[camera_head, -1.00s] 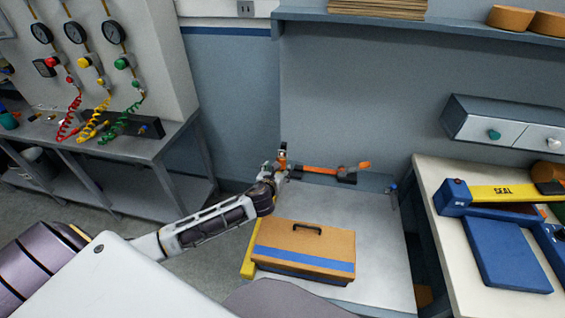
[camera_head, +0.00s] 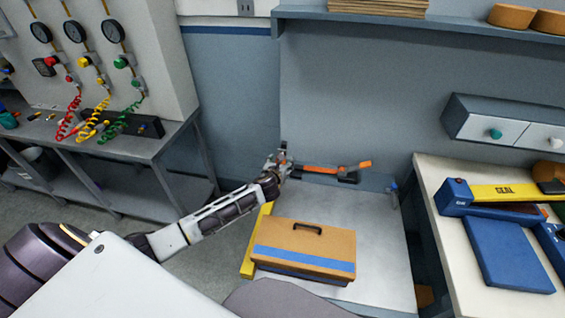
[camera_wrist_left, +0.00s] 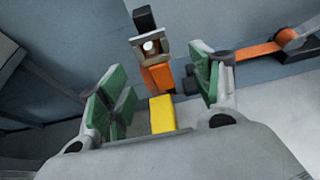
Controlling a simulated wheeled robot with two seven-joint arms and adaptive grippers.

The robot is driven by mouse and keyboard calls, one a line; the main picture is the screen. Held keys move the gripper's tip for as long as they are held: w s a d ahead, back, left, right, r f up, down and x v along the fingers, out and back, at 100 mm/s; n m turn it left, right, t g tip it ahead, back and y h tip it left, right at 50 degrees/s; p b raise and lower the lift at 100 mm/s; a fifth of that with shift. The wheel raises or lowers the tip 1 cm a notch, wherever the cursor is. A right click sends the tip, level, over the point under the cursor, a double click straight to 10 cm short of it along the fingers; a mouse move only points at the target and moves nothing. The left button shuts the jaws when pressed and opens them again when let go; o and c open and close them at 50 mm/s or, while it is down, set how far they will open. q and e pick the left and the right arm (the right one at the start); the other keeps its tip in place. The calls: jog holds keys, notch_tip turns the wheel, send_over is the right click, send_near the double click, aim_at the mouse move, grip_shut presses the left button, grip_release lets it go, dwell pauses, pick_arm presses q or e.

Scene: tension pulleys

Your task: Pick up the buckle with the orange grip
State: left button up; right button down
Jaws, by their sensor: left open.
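An upright piece with an orange grip (camera_wrist_left: 158,77) and a dark top, which looks like the buckle, stands between my left gripper's fingers in the left wrist view. My left gripper (camera_wrist_left: 158,90) is open, with a green pad on each side of the grip and gaps visible. In the head view my left gripper (camera_head: 277,166) is at the back left corner of the grey table, mostly covering the buckle. An orange strap (camera_wrist_left: 258,51) runs to the right toward a grey and orange fitting (camera_wrist_left: 294,38). My right gripper is not in view.
An orange toolbox (camera_head: 303,243) with a blue stripe sits on the grey table (camera_head: 375,235), beside a yellow bar (camera_head: 250,258). The yellow block (camera_wrist_left: 162,114) lies low between the fingers in the wrist view. A wall rises close behind.

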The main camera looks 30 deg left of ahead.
pick_arm(q)
jog(key=shift+w+a+f, duration=0.1)
jog(key=shift+w+f, duration=0.05)
jog(key=shift+w, duration=0.3)
jog(key=shift+w, duration=0.1)
jog(key=shift+a+x, duration=0.15)
jog(key=shift+x, duration=1.1)
jog(key=shift+a+x, duration=0.1)
jog(key=shift+x, duration=1.2)
jog(key=c, duration=1.1)
